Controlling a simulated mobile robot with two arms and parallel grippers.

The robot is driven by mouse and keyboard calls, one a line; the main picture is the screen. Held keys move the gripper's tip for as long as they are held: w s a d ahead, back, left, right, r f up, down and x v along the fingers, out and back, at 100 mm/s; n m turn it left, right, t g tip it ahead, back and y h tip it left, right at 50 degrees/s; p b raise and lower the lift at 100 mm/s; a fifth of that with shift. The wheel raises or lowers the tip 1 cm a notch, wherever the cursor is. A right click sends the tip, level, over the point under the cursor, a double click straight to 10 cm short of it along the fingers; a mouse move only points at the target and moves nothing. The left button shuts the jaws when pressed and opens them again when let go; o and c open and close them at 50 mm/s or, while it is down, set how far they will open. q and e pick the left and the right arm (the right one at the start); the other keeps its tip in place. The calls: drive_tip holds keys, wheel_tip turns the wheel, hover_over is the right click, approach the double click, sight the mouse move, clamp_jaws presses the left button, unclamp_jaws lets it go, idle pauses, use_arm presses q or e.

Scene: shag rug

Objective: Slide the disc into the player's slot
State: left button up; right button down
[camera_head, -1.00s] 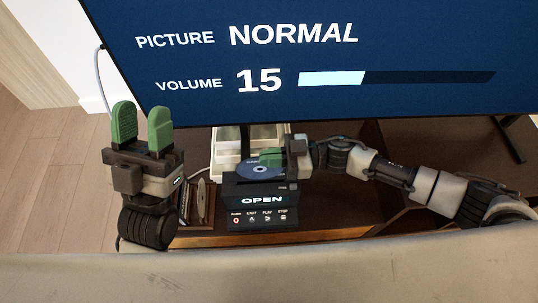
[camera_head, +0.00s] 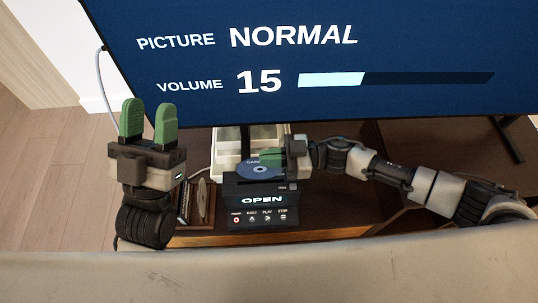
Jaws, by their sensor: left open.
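The disc (camera_head: 262,171) lies flat at the top of the player, its label side up. The black player (camera_head: 259,199) stands on the dark cabinet and its display reads OPEN. My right gripper (camera_head: 271,158) reaches in from the right, with its green fingers at the disc's back edge. It looks shut on the disc, and its lower finger is hidden. How far the disc sits in the slot cannot be told. My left gripper (camera_head: 148,122) is open and empty, fingers pointing up, left of the player and in front of the screen's left edge.
A large screen (camera_head: 310,50) fills the back. A pale compartment tray (camera_head: 227,150) sits behind the player. A wooden rack (camera_head: 203,203) with discs stands left of the player. The cabinet top (camera_head: 350,200) right of the player is clear.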

idle(0.6)
use_arm(q)
drive_tip(key=shift+w+f+g+y+p, duration=0.35)
drive_tip(key=shift+w+f+g, duration=0.25)
drive_tip(key=shift+f+g, duration=0.25)
drive_tip(key=shift+r, duration=0.2)
use_arm(e)
drive_tip(key=shift+f+b, duration=0.3)
drive_tip(key=shift+f, duration=0.05)
use_arm(q)
drive_tip(key=shift+s+r+t+h, duration=0.45)
drive_tip(key=shift+s+r+t, duration=0.4)
drive_tip(key=shift+t, duration=0.2)
use_arm(e)
drive_tip(key=shift+f, duration=0.3)
use_arm(q)
drive_tip(key=shift+s, duration=0.25)
use_arm(e)
drive_tip(key=shift+f, duration=0.2)
